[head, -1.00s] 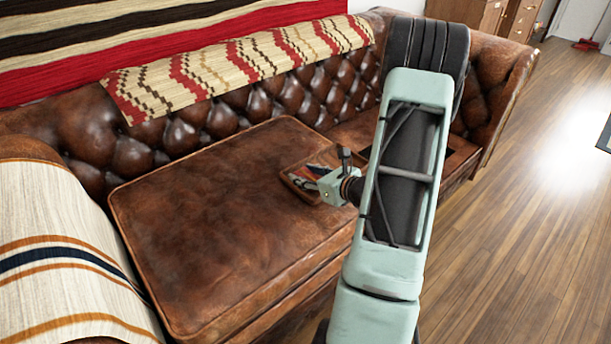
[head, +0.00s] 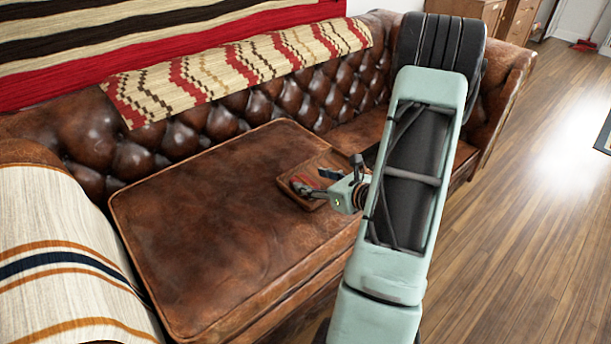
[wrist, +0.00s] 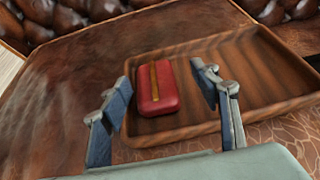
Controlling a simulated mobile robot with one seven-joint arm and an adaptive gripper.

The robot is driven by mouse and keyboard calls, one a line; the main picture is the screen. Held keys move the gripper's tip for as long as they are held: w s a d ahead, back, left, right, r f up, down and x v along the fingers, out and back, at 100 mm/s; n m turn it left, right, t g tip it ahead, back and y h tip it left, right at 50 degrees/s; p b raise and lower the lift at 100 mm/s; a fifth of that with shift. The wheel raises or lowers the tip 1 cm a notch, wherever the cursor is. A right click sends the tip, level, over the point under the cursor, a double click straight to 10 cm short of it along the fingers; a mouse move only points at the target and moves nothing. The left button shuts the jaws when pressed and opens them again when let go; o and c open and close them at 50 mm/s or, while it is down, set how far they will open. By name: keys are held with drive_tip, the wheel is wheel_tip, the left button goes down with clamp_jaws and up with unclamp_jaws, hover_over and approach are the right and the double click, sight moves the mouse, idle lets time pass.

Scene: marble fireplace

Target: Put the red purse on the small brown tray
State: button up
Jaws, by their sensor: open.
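The red purse (wrist: 157,89), a small rounded block with a tan strip along its top, lies in the left end of the small brown wooden tray (wrist: 265,88) in the wrist view. My gripper (wrist: 163,84) is open, one blue-grey finger on each side of the purse, with a visible gap at both sides.
The brown leather sofa seat (head: 215,225) is broad and clear left of the tray. The tufted backrest (head: 215,122) rises behind, with a patterned cloth (head: 240,65) over it. A striped blanket (head: 60,255) covers the left armrest. Wooden floor (head: 520,230) lies right.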

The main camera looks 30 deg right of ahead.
drive_tip(key=p+v, duration=0.1)
drive_tip(key=v, duration=0.6)
drive_tip(key=shift+s+r, duration=0.15)
drive_tip(key=shift+s, duration=0.2)
